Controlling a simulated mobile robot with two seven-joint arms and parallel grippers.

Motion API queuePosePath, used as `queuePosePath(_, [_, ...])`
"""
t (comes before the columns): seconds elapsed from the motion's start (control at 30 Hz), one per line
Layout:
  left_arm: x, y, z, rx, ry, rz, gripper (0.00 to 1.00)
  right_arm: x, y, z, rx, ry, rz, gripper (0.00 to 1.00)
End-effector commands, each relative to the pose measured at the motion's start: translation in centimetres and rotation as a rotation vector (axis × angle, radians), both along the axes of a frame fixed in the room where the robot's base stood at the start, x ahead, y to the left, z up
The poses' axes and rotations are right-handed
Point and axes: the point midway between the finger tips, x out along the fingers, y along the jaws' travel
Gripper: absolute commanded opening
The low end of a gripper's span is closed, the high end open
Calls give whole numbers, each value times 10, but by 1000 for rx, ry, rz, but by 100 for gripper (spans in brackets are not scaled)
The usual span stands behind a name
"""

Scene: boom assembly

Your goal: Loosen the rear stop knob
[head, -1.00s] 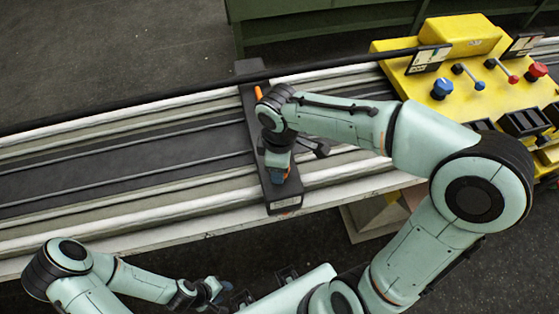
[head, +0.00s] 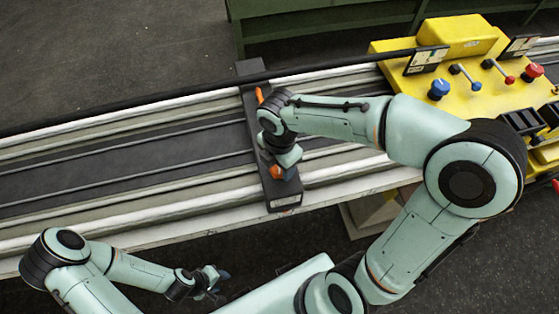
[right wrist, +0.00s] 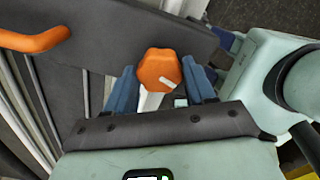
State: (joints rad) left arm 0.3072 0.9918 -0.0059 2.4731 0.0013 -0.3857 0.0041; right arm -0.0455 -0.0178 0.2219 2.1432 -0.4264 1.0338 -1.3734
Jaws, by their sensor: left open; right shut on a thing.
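The rear stop is a dark bar (head: 285,198) lying across the pale rails. Its orange stop knob (head: 276,172) shows near the front end, partly covered by my right gripper (head: 286,168). My left gripper (head: 216,281) is open and empty, low in front of the rails, away from the stop.
An orange handle (head: 259,95) stands on the bar's far part and also shows in the right wrist view (right wrist: 35,40). A yellow control box (head: 455,75) with knobs and levers is at the right. A long black rod (head: 180,97) runs along the rails' far side. The rails left of the stop are clear.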

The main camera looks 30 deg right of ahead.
Motion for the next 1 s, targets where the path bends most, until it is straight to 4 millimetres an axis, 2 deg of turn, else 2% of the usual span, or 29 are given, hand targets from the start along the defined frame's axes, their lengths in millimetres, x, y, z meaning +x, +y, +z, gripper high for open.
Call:
queuePosePath(0.33, [5,0,5,0,-6,0,43,-1,0,-1,-1,5,152,24])
queuePosePath(0.9, [5,0,6,0,-6,0,43,-1,0,-1,-1,5,182,24])
queuePosePath(0.93, [5,0,6,0,-6,0,43,-1,0,-1,-1,5,181,61])
queuePosePath(1.0, [5,0,6,0,-6,0,43,-1,0,-1,-1,4,181,80])
